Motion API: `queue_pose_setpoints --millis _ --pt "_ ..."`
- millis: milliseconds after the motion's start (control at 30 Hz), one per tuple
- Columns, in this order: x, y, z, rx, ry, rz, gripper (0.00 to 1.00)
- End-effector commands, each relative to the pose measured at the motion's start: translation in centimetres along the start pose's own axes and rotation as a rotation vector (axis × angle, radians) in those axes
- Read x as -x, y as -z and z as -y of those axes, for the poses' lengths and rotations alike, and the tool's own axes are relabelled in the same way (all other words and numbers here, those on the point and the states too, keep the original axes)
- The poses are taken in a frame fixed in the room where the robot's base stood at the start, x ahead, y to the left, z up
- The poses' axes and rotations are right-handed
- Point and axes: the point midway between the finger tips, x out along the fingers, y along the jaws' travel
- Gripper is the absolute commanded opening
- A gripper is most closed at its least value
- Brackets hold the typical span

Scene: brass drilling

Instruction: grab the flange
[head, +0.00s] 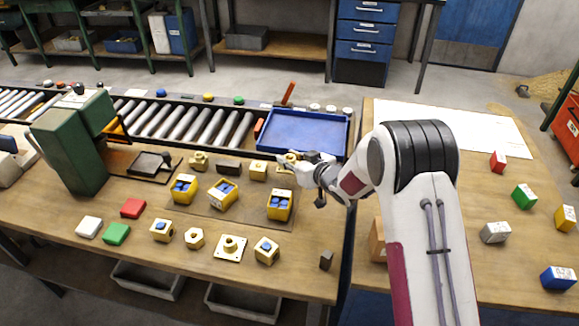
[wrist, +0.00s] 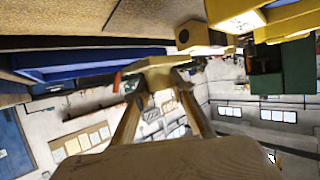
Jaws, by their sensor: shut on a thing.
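My gripper (head: 308,165) reaches left over the wooden bench, just in front of the blue tray. It is shut on a brass-coloured part that I take for the flange (head: 290,157). In the wrist view the flange (wrist: 160,65) sits across the two fingertips (wrist: 160,92). The fingers hide part of it, and its full shape cannot be told. In the head view I cannot tell whether it touches the bench. Another brass piece, a square plate with a raised round boss (head: 230,248), lies at the front of the bench.
The blue tray (head: 303,130) is empty behind my gripper, beside a roller conveyor (head: 190,121). Yellow boxes with blue contents (head: 279,205) and several brass blocks stand close by in front and to the left. A green machine (head: 72,148) stands at left.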

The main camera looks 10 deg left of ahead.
Motion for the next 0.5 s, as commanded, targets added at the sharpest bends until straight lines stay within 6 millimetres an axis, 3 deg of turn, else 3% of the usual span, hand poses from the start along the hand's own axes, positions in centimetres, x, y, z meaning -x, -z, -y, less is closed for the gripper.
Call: queue_pose_setpoints --millis 200,500 --pt "1.0 2.7 0.0 0.001 0.000 -0.006 0.00" --pt "1.6 4.0 0.0 0.000 -0.001 -0.003 0.00"
